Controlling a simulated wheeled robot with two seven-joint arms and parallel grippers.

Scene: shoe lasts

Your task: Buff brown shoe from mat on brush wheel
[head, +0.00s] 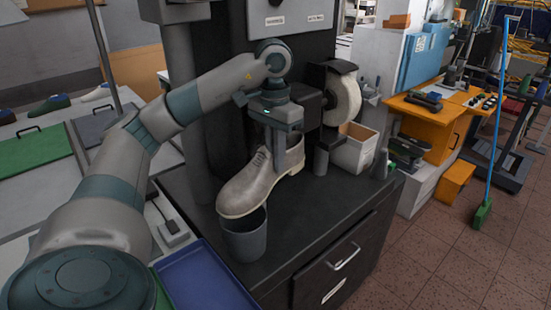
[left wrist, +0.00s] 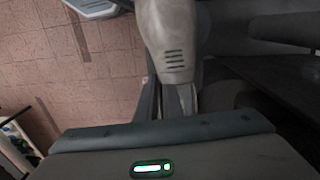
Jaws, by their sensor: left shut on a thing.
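A pale grey-beige lace-up shoe (head: 243,187) hangs toe down and to the left above the dark bench; it does not look brown here. My left gripper (head: 281,138) is shut on the shoe at its ankle opening. In the left wrist view the shoe (left wrist: 168,35) shows from above with its dark lace lines, beyond the jaws (left wrist: 178,100). The brush wheel (head: 343,97), pale with a dark hood, stands just right of and behind the shoe, apart from it. A green mat (head: 35,150) lies on the left table. My right gripper is out of view.
A grey bin (head: 245,238) stands on the bench right under the shoe's toe. A blue tray (head: 205,280) is at the front. Several shoes or lasts (head: 50,104) lie at the back left.

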